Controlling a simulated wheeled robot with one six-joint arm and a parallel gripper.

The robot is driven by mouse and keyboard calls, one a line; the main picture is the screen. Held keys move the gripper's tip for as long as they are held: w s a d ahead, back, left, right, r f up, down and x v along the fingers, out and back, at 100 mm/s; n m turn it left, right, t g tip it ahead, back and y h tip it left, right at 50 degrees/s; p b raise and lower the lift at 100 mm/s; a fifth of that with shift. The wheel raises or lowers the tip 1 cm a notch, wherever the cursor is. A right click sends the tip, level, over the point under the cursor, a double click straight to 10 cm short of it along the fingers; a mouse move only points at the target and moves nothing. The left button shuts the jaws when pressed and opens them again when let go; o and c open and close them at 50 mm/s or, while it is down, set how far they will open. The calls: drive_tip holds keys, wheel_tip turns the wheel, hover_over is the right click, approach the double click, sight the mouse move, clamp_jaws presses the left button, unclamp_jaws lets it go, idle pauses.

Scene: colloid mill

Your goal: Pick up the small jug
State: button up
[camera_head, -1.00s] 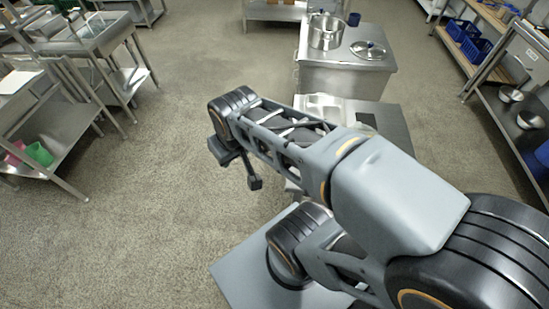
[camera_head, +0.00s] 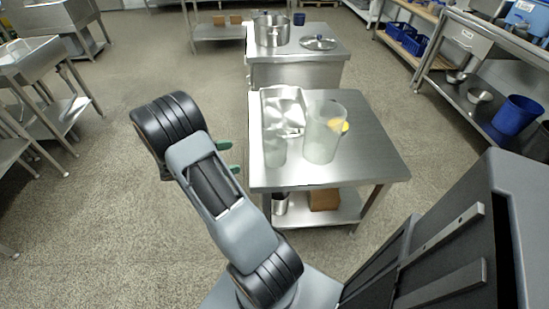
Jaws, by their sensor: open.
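A small clear jug (camera_head: 274,152) stands upright near the left front edge of the steel table (camera_head: 365,160). A larger translucent jug (camera_head: 322,138) stands just right of it. My gripper (camera_head: 230,157) shows as two green fingertips left of the table edge, apart and with nothing between them. The fingertips are left of the small jug at a similar height in the picture and do not touch it. The rest of the gripper is hidden behind my arm.
A metal tray (camera_head: 284,92) lies behind the jugs. Something yellow (camera_head: 344,127) shows at the large jug's right side. A steel pot (camera_head: 271,29) and a lid (camera_head: 318,42) sit on the farther counter. The table's right side is clear.

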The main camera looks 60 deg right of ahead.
sight(270, 148)
drive_tip(key=shift+n+h, duration=0.6)
drive_tip(key=shift+h, duration=0.1)
drive_tip(key=s+d+f, duration=0.1)
drive_tip(key=d, duration=0.1)
drive_tip(key=s+d+f+b, duration=0.1)
drive_tip(key=d, duration=0.2)
drive_tip(key=s+d+f, duration=0.1)
drive_tip(key=s+d, duration=0.1)
drive_tip(key=shift+d+f+b, duration=0.1)
drive_tip(key=shift+d+b, duration=0.25)
drive_tip(key=shift+d, duration=0.05)
drive_tip(key=shift+b+x, duration=0.6)
drive_tip(key=shift+x, duration=2.35)
drive_tip(key=c, duration=0.7)
